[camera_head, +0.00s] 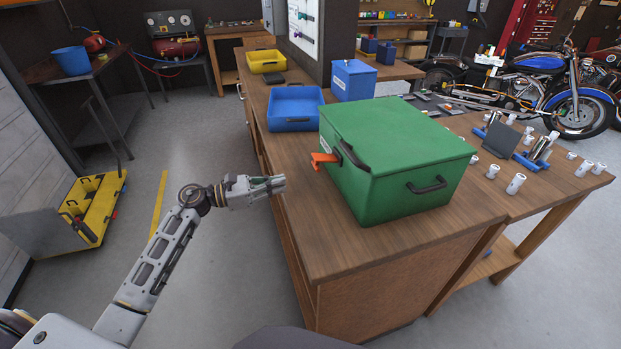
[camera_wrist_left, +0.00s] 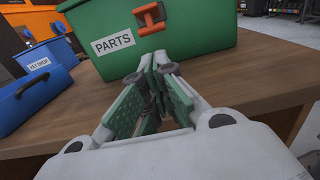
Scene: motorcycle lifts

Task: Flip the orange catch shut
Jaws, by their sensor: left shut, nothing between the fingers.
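The orange catch (camera_head: 325,160) is on the front face of a green box (camera_head: 395,135) standing on the wooden workbench. In the head view it sticks out from the box toward the left. In the left wrist view the catch (camera_wrist_left: 151,18) sits near the top of the green box (camera_wrist_left: 200,30), to the right of a white "PARTS" label. My left gripper (camera_head: 280,183) is shut and empty, in front of the box, below and apart from the catch in the head view. Its fingertips (camera_wrist_left: 158,60) show just below the catch in the left wrist view. My right gripper is not in view.
An open blue bin (camera_head: 292,122) and a lidded blue box (camera_head: 353,82) stand behind the green box. A yellow bin (camera_head: 265,60) is farther back. The bench's left edge is beside my gripper; the floor there is clear.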

